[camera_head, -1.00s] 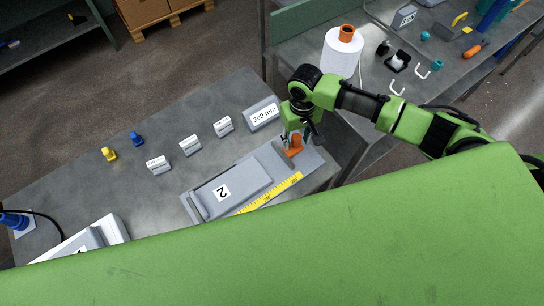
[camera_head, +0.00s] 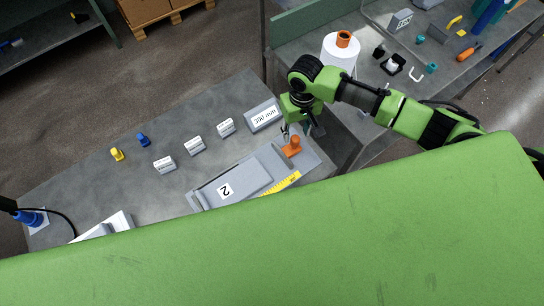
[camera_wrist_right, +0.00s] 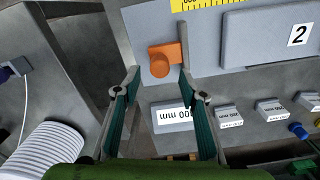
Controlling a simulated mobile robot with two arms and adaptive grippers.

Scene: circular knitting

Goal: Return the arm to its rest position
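My right arm reaches in from the right in the head view. Its gripper (camera_head: 287,131) hangs over the near right part of the grey table (camera_head: 85,185), just above an orange knob (camera_head: 292,147) at the end of a grey slide fixture (camera_head: 245,182) marked 2. In the right wrist view my gripper (camera_wrist_right: 150,40) has its two fingers wide apart. The orange knob (camera_wrist_right: 163,60) shows between them, close to the right finger; I cannot tell whether they touch. Nothing is held. My left arm and gripper are in neither view.
A grey block (camera_head: 263,117) marked 300 mm and several small labelled blocks stand behind the fixture. A yellow piece (camera_head: 117,154) and a blue piece (camera_head: 143,139) stand further left. A white yarn cone (camera_head: 340,54) stands on the second table beside my right arm.

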